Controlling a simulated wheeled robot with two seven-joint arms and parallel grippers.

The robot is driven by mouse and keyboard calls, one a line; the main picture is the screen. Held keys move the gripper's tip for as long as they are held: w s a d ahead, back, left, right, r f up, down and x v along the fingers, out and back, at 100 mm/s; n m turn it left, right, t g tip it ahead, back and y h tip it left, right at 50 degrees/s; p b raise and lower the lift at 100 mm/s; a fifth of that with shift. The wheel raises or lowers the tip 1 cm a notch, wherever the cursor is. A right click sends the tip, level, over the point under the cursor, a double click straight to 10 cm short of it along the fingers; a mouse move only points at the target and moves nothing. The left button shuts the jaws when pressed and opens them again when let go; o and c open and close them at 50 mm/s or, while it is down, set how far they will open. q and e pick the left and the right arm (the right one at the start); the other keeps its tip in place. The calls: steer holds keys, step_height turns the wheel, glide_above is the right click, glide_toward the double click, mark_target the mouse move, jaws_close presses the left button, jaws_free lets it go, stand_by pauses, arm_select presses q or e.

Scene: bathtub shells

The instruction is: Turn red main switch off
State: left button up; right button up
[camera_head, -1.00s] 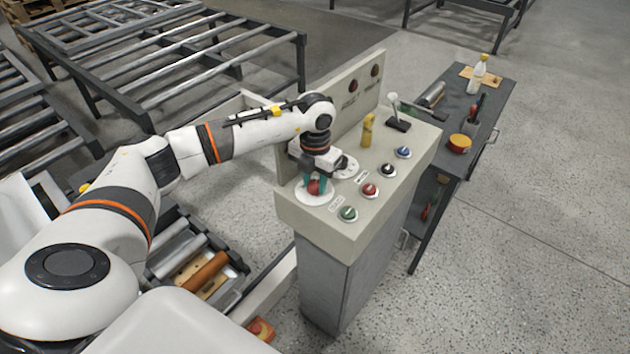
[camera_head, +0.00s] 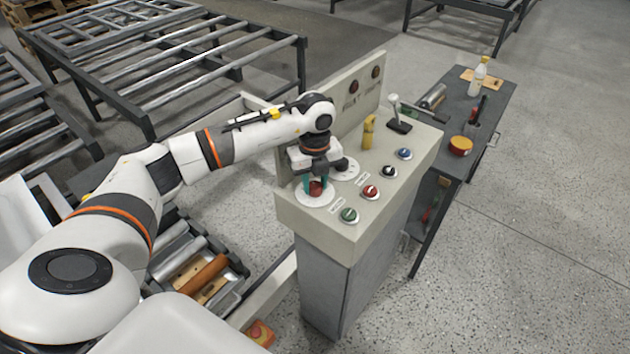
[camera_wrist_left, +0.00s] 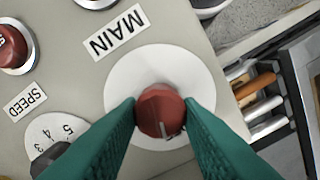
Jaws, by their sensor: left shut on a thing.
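The red main switch (camera_wrist_left: 161,112) is a round knob with a pale pointer mark, on a white disc (camera_wrist_left: 200,75) beside the MAIN label (camera_wrist_left: 116,32). In the head view the red knob (camera_head: 317,188) sits at the near left of the control panel's top (camera_head: 370,225). My left gripper (camera_wrist_left: 161,114) points down from above, its teal fingers shut on the knob's two sides. In the head view the left gripper (camera_head: 316,186) partly hides the knob. My right gripper is not in view.
Close by are a black speed knob (camera_wrist_left: 45,160), a green button (camera_head: 349,215), a red button (camera_head: 370,192), a yellow handle (camera_head: 368,132) and a lever (camera_head: 397,112). A dark bench (camera_head: 480,115) stands to the right. Open floor lies beyond the panel.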

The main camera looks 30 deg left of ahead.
mark_target(314, 185)
arm_select(q)
steer(key=shift+r+n, duration=0.1)
steer(key=shift+n, duration=1.9)
steer(key=o, duration=1)
step_height(314, 185, up, 12)
steer(key=shift+b, duration=1.25)
